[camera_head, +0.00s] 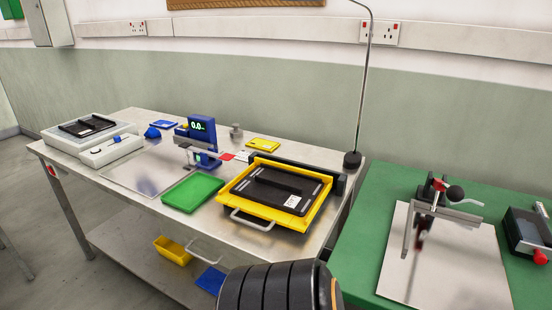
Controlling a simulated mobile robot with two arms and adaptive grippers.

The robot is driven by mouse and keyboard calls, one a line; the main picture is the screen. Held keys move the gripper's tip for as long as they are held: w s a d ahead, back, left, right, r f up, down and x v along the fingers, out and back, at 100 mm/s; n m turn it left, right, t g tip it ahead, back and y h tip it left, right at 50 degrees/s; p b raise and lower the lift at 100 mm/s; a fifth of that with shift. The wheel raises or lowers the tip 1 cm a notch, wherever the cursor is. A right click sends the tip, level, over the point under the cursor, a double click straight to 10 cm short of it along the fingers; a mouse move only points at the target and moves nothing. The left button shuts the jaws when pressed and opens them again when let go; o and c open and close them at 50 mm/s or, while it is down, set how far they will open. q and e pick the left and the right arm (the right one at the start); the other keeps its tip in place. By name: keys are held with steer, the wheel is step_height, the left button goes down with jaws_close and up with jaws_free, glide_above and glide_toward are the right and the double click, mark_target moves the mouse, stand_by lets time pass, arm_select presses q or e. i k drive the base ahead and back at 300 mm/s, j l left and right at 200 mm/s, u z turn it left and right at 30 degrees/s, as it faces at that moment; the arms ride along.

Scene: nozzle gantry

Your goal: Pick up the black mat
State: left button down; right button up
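Two flat black pieces are in view, and I cannot tell for sure which one is the black mat. One black rectangular piece (310,187) with a raised bar and a white label lies in a yellow tray (232,199) with a metal handle on the steel bench. A smaller black piece (78,129) with a white label lies on a pale grey device (55,141) at the bench's left end. Neither of my grippers shows, and nothing is touching either black piece.
The steel bench (130,177) also carries a green tray (192,193), a blue device with a lit display (197,126) and a yellow plate (263,144). A thin lamp pole (364,80) stands behind. At right, a green table (365,243) holds a white plate (455,270) and clamp.

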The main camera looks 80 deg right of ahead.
mark_target(288, 191)
steer(key=z, duration=2.65)
